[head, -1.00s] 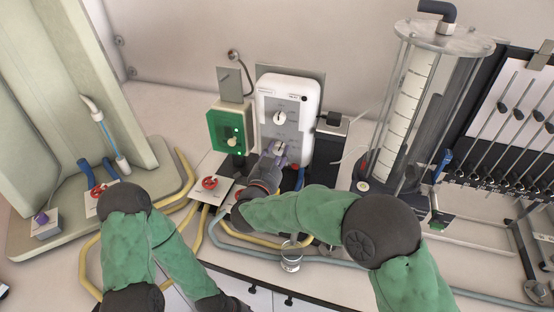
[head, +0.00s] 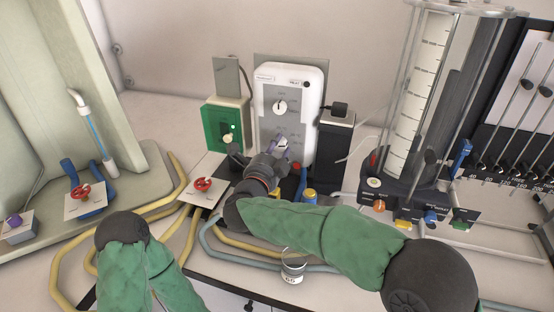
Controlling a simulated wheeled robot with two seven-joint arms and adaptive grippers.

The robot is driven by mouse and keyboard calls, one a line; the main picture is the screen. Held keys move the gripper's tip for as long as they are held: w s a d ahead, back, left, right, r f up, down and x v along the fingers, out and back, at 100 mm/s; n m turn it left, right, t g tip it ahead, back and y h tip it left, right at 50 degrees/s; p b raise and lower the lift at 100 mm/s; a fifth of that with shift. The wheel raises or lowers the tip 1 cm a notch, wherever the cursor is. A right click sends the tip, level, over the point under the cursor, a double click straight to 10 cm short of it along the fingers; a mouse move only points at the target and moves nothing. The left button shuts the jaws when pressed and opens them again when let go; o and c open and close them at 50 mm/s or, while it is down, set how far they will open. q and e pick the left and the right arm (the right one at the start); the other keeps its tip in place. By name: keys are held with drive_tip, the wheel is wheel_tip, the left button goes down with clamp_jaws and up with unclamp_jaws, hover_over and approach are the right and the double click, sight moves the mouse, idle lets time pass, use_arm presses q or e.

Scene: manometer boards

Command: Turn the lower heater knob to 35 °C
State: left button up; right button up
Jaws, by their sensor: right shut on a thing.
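The heater is an upright white unit (head: 264,92) with a grey face at the back middle. Its upper knob (head: 280,106) is white and in plain view. The lower knob (head: 283,143) sits below it, mostly covered by my right gripper (head: 279,150). This gripper reaches in from below and is shut on the lower knob. The scale around that knob is too small and too covered to read.
A green box (head: 213,126) stands just left of the heater, a black-sided block (head: 335,140) just right. A red valve (head: 202,184) on a white plate lies left of my right gripper. A glass jar (head: 293,266) stands in front; a tall clear cylinder (head: 415,95) stands at right.

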drive_tip(key=m+b, duration=0.2)
drive_tip(key=shift+f+m, duration=0.25)
drive_tip(key=shift+m, duration=0.05)
drive_tip(key=shift+r+m+b, duration=0.15)
drive_tip(key=shift+m+b, duration=0.75)
drive_tip(key=shift+m, duration=0.2)
drive_tip(key=o, duration=1.1)
drive_tip(key=shift+o, duration=0.2)
drive_tip(key=shift+r, duration=0.1)
drive_tip(key=v, duration=1.2)
